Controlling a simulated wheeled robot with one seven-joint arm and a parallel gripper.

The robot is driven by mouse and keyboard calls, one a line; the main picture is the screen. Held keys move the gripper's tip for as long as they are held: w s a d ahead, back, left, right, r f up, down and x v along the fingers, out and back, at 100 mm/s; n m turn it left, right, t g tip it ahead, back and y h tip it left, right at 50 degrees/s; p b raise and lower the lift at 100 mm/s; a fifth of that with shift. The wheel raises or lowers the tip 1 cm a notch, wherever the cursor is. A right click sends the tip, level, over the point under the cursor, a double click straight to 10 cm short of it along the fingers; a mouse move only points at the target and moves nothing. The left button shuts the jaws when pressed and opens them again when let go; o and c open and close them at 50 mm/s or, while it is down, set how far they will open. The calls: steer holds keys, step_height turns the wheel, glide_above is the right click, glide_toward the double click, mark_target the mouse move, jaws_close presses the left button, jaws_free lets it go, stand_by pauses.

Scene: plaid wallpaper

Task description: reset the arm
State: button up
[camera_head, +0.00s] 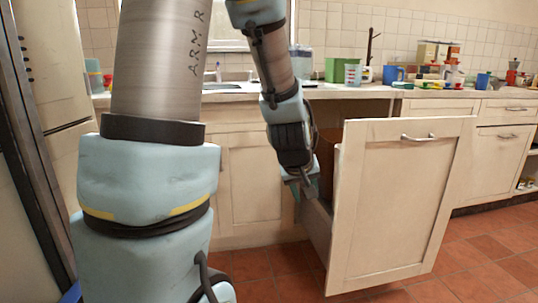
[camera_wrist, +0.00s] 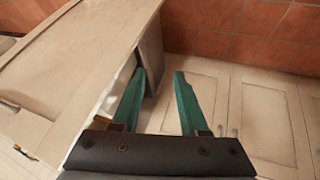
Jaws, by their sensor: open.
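My gripper (camera_head: 300,184) hangs at the end of my arm, pointing down beside the left side of a pulled-out cream drawer (camera_head: 400,205). In the wrist view my gripper (camera_wrist: 160,82) shows two green fingers spread apart with nothing between them. The drawer front (camera_wrist: 85,70) fills the left of that view, and its grey side wall (camera_wrist: 151,58) lies just beyond the fingertips. I cannot tell whether the fingers touch the drawer. My upper arm covers much of the left of the head view.
A metal handle (camera_head: 418,137) is on the drawer front. Cream cabinet doors (camera_head: 250,185) stand left of the drawer. The counter (camera_head: 450,93) above holds a green box (camera_head: 339,70), cups and jars. The red tiled floor (camera_head: 480,250) is clear at the right.

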steer(key=s+a+f+m+g+y, duration=0.1)
steer(key=s+a+g, duration=0.1)
steer(key=s+a, duration=0.45)
steer(key=s+a+f+m+g+y, duration=0.1)
steer(key=s+a+g+y, duration=0.2)
steer(key=a, duration=0.7)
step_height(320, 180, up, 25)
steer(key=h+p, duration=0.1)
steer(key=p, duration=2.3)
steer(key=shift+d+t+p, duration=0.3)
steer(key=shift+p, duration=0.1)
